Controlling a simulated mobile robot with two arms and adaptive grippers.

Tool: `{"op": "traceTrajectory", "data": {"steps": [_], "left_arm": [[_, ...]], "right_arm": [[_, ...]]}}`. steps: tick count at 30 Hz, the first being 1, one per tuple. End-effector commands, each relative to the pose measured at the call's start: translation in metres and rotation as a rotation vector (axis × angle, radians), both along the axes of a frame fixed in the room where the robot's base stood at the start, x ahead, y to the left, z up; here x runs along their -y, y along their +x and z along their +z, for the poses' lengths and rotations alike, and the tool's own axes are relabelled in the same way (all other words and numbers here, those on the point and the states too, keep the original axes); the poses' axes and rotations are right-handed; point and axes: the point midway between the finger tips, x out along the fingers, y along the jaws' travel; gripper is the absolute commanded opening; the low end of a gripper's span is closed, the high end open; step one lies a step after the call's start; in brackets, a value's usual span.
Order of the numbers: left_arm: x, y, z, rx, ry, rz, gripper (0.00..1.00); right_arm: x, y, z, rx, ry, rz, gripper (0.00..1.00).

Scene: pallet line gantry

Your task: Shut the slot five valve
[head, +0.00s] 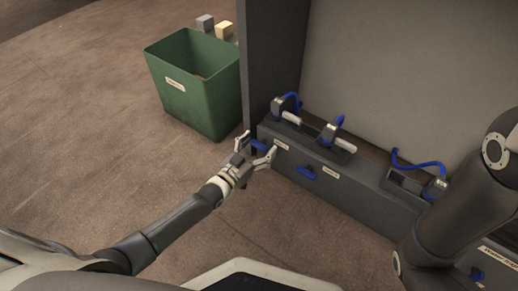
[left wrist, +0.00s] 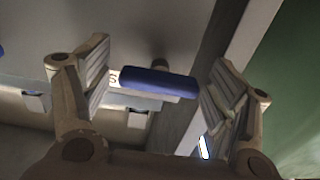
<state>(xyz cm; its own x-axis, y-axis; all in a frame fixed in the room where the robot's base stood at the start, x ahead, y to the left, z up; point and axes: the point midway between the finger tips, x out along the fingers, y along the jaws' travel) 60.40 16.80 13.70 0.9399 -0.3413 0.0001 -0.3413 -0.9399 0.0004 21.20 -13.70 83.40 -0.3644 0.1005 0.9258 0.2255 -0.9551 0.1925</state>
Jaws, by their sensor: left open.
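A blue valve handle (head: 258,147) sits at the left end of the front face of the grey slot bench. My left gripper (head: 257,144) is open around it, one finger on each side. In the left wrist view the handle (left wrist: 158,83) lies crosswise between the open fingers (left wrist: 160,72), with a gap to each. The label behind it is mostly hidden, so I cannot read its slot number. A second blue valve handle (head: 306,172) is further right on the bench, and another (head: 477,273) shows past my right arm. My right gripper is out of view.
The grey bench (head: 350,201) carries grey-and-white devices with blue hoses, such as one at left (head: 286,110) and one in the middle (head: 330,130). A green bin (head: 208,90) stands left of the dark upright post (head: 272,50). The floor at left is clear.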

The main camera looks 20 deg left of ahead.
Motion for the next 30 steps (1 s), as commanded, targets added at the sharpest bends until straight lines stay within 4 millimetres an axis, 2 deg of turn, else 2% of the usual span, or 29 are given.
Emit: {"op": "traceTrajectory", "data": {"steps": [8, 19, 30], "left_arm": [[0.0005, 0.0013, 0.0004, 0.000, 0.000, 0.000, 0.80], [0.0003, 0.0011, 0.0002, -0.001, 0.000, 0.000, 0.34], [0.0001, 0.0011, 0.0009, -0.026, -0.066, 0.000, 0.34]], "right_arm": [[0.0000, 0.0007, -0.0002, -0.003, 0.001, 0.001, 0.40], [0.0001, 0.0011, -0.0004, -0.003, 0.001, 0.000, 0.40], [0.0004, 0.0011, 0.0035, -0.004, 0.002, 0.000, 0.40]]}}
